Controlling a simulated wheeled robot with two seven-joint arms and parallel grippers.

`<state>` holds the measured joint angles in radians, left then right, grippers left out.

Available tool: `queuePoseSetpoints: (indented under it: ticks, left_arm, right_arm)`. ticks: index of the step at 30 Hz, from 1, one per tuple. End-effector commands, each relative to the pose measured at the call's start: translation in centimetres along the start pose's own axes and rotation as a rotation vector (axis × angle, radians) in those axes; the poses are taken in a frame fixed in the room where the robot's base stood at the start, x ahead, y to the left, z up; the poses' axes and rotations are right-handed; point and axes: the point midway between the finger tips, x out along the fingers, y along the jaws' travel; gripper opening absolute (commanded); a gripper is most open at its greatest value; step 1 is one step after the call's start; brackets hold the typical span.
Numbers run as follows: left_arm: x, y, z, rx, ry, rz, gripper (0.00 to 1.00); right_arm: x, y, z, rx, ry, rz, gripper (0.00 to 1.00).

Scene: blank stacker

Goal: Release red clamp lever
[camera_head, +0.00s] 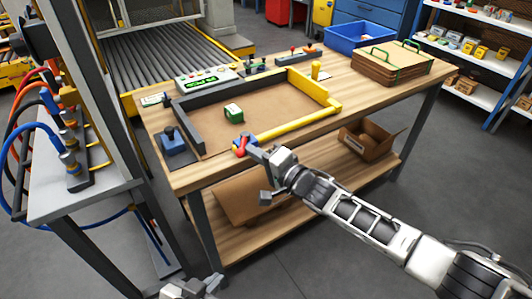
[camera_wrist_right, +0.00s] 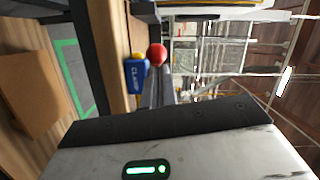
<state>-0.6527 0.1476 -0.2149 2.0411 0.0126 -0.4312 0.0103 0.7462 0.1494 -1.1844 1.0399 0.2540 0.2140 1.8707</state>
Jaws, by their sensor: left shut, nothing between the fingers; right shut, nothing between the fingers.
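The red clamp lever (camera_head: 240,143) is on the front edge of the workbench, by the near end of the frame's yellow rail. In the right wrist view its round red knob (camera_wrist_right: 157,54) stands beside a blue block marked CLAMP (camera_wrist_right: 137,76). My right gripper (camera_head: 254,151) is shut and empty, with its tips close to the red lever. I cannot tell whether they touch it.
A dark and yellow frame (camera_head: 290,129) on the wooden workbench (camera_head: 195,178) holds a small green and white box (camera_head: 233,112). A blue block (camera_head: 173,141) sits at the near left corner. Stacked brown boards (camera_head: 390,68) and a blue bin (camera_head: 358,37) stand at the back right.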

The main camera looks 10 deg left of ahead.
Motion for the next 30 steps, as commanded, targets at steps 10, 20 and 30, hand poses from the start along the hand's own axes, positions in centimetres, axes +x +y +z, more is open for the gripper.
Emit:
queuePoseSetpoints:
  ticks: [10,20,30]
  left_arm:
    - [-0.1,0.2,1.2,-0.004,-0.022,0.004,0.00]
    - [-0.1,0.2,1.0,-0.004,-0.015,0.006,0.00]
    - [0.1,0.2,0.6,-0.001,-0.006,0.006,0.00]
  right_arm:
    - [1.1,-0.3,1.9,0.003,-0.007,-0.003,0.00]
    - [1.7,-0.6,2.9,0.002,-0.016,-0.008,0.00]
    - [1.7,-0.6,3.0,0.002,-0.016,-0.007,0.00]
